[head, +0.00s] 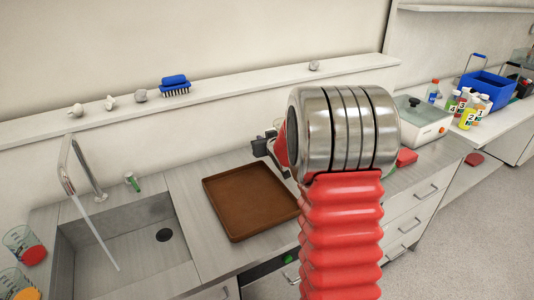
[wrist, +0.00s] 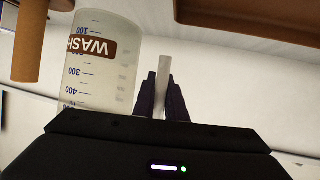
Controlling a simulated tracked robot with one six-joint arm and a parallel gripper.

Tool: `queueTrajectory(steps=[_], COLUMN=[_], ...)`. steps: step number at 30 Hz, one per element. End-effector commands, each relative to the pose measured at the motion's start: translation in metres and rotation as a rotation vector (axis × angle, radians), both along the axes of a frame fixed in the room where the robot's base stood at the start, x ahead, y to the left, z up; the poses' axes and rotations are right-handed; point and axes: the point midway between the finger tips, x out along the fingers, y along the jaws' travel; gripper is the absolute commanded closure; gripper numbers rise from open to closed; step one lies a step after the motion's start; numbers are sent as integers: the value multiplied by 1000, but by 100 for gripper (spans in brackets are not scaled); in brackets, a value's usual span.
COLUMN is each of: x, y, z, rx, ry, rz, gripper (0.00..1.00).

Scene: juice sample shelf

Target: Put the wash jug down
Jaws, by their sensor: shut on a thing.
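The wash jug (wrist: 98,62) is clear, with a brown WASH label and blue volume marks; its lettering is upside down in the wrist view. My gripper (wrist: 162,92) has its dark fingers shut on a pale upright strip beside the jug body, which looks like its handle. In the head view my gripper (head: 262,146) shows only in part, above the counter behind the brown tray (head: 250,201). My arm hides most of the jug there, so its height above the counter cannot be told.
The brown tray is empty where visible. Left of it is a sink (head: 135,240) with water running from the tap (head: 84,170). Two beakers (head: 22,243) stand at the far left. A white device (head: 412,122), numbered bottles (head: 468,112) and a blue crate (head: 488,88) are right.

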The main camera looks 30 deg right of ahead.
Motion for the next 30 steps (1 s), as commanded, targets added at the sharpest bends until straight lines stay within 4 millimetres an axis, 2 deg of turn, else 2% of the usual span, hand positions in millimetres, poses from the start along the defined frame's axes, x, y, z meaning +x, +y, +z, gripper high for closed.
queueTrajectory(steps=[3, 14, 24, 30], x=[0, 0, 0, 0], y=[0, -1, -1, -2], z=[-11, -13, -48, -49], rx=[0, -1, 0, 0], ry=[-1, -2, -1, -2], rz=[0, 0, -1, -2], gripper=[100, 100, 100, 100])
